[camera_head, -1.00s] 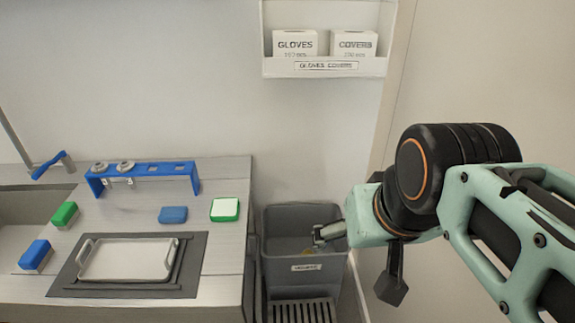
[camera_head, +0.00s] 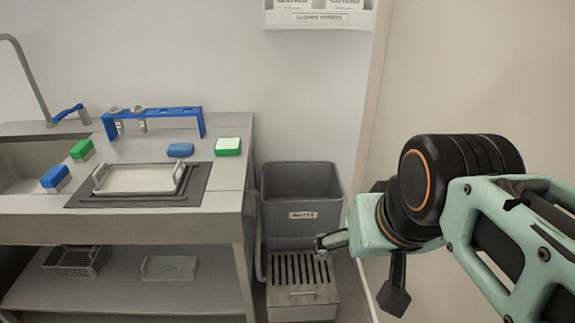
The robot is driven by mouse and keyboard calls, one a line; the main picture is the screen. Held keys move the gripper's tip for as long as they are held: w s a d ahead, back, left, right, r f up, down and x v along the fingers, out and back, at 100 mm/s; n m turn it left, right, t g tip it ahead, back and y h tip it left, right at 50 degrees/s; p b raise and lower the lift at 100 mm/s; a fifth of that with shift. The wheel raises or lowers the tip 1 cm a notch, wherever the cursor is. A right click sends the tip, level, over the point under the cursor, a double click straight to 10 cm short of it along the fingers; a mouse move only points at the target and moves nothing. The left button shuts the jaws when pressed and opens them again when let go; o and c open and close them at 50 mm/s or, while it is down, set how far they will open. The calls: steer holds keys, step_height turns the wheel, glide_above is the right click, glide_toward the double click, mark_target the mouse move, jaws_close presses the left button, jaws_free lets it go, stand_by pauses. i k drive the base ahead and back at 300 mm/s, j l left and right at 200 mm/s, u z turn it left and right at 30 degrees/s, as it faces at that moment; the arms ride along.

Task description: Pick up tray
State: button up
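A white tray (camera_head: 139,180) with raised end handles lies on a dark grey mat (camera_head: 190,193) on the metal counter. My gripper (camera_head: 331,241) is at the right of the view, in front of the grey waste bin and well away from both trays. It is small and seen side-on, so its fingers are not clear, and I see nothing held in it.
The waste bin (camera_head: 302,195) stands right of the counter, behind a slatted grey box (camera_head: 303,284). A blue rack (camera_head: 153,112), sponges including a green-and-white one (camera_head: 228,147), and a sink (camera_head: 38,160) are on the counter. A grey basket (camera_head: 76,261) sits on the lower shelf.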

mark_target(156, 181)
steer(key=u, duration=1.25)
steer(key=i+j+z, duration=0.1)
steer(key=i+z, duration=0.15)
steer(key=i, duration=0.25)
steer(key=i+j+z, duration=0.2)
steer(key=i, duration=0.3)
